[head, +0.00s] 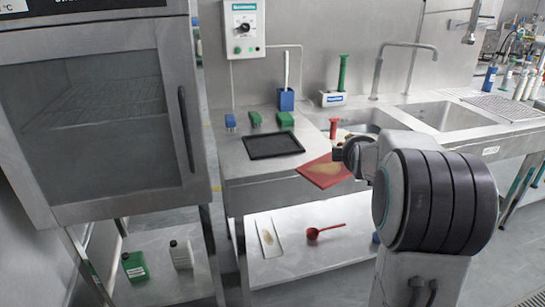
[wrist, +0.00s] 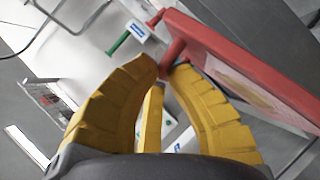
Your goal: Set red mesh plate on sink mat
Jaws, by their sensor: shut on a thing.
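The red mesh plate (head: 325,172) has a red rim and a tan patch in its middle. In the head view it is held tilted at the front edge of the counter, left of my gripper (head: 352,155). In the wrist view the plate (wrist: 235,50) fills the upper right. My gripper (wrist: 165,72) has its yellow fingers shut on the plate's red grip at the near edge. A grey ribbed mat (head: 508,107) lies on the counter right of the sink, clear of the plate.
A black tray (head: 273,145) lies on the left counter with green and blue items behind it. An oven (head: 100,110) blocks the left. A shelf below holds a red scoop (head: 325,231).

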